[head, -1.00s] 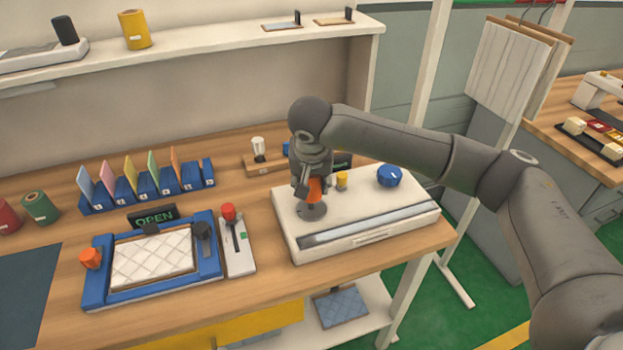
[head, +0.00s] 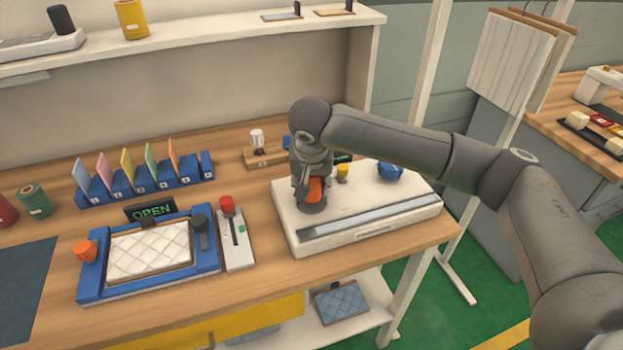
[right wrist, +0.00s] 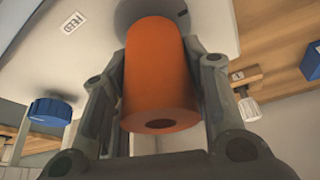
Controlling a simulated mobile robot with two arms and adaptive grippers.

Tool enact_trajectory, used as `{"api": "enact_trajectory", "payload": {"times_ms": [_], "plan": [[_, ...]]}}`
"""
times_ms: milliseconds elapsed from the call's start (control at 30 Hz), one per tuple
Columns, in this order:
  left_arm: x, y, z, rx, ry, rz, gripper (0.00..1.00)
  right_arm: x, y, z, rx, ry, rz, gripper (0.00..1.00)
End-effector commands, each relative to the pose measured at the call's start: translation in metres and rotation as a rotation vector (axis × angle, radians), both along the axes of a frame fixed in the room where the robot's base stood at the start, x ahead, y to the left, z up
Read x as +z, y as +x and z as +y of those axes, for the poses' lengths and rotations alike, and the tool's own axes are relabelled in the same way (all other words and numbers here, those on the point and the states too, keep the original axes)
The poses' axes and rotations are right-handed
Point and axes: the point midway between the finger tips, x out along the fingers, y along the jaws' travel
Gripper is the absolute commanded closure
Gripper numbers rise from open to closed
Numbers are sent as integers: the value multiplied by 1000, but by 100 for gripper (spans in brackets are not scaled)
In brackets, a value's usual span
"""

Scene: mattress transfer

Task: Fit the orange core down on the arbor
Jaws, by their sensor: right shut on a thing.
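The orange core (head: 315,190) is upright between the fingers of my right gripper (head: 312,192), which is shut on it from above. Its lower end is at the round grey base (head: 312,207) on the white machine (head: 375,207). In the right wrist view the core (right wrist: 158,75) shows its near end with a hole, and its far end meets or nearly meets a dark round patch. The arbor is hidden by the core and fingers, so I cannot tell how far the core is down on it. My left gripper is not in view.
A yellow knob (head: 342,172) and a blue knob (head: 390,171) stand on the machine, right of the core. A blue frame with a quilted white pad (head: 150,252) and a red-knobbed lever (head: 228,206) lie to the left. Colored cards (head: 127,167) stand behind.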

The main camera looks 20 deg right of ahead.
Motion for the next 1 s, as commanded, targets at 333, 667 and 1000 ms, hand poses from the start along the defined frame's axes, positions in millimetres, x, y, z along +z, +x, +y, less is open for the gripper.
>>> {"api": "enact_trajectory", "payload": {"times_ms": [333, 667, 1000], "plan": [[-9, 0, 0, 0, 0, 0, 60, -10, 0, 0, -1, 0, 0, 82], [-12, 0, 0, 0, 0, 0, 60, -14, 0, 0, -1, 0, 0, 50], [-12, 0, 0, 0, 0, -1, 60, -15, 0, 0, 0, 0, 0, 34]]}}
